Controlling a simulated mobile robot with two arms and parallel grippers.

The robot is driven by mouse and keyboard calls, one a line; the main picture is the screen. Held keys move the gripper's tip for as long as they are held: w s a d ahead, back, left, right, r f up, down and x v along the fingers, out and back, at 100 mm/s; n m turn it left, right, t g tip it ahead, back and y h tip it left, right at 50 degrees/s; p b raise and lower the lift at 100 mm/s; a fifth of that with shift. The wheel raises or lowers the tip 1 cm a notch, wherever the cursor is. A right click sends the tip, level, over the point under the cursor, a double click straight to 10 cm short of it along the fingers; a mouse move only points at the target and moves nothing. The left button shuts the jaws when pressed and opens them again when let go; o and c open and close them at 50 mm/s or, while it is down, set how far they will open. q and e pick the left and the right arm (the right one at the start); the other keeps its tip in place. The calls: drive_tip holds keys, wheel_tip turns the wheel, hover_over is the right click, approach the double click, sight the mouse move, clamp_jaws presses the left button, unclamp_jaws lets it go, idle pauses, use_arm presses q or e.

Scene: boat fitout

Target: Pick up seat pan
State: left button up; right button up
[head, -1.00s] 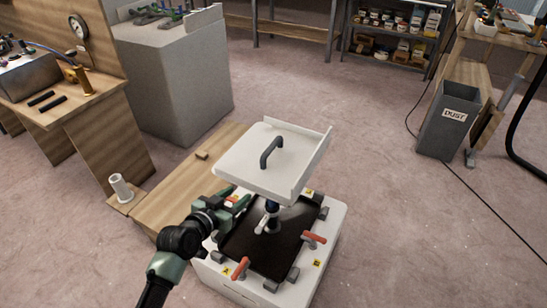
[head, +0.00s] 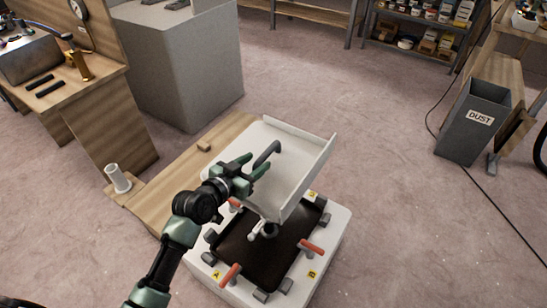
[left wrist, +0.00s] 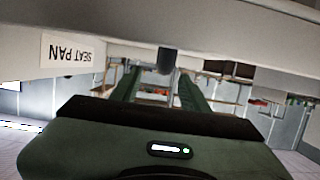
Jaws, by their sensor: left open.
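The seat pan (head: 293,170) is a white, shallow pan with raised edges and a dark handle (head: 267,153) on top. It sits tilted above the black-topped white fixture. My left gripper (head: 257,164) is open, over the pan's near left part, with its fingertips close to the handle. In the left wrist view, the pan shows with an upside-down SEAT PAN label (left wrist: 68,52). A dark post (left wrist: 166,60), probably the handle's end, shows between the open fingers there. I cannot tell whether the fingers touch it. My right gripper is not in view.
The white fixture (head: 336,232) has red-handled clamps (head: 311,247) around its black top. A low wooden bench (head: 172,187) with a white cup-like holder (head: 117,178) stands to its left. A grey dust bin (head: 472,125) stands at right. The floor between is clear.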

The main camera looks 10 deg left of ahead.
sight(265, 152)
use_arm(q)
drive_tip(key=shift+x, duration=0.9)
drive_tip(key=x, duration=0.4)
drive_tip(key=shift+w+a+f, duration=0.1)
drive_tip(key=shift+w+f, duration=0.05)
drive_tip(key=shift+w, duration=0.1)
drive_tip(key=shift+w+f, duration=0.2)
drive_tip(key=shift+w, duration=0.25)
clamp_jaws()
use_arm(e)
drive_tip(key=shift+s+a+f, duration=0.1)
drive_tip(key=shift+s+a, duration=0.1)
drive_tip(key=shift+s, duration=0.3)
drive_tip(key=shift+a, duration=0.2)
use_arm(q)
drive_tip(key=shift+w+r, duration=0.1)
drive_tip(key=shift+r, duration=0.15)
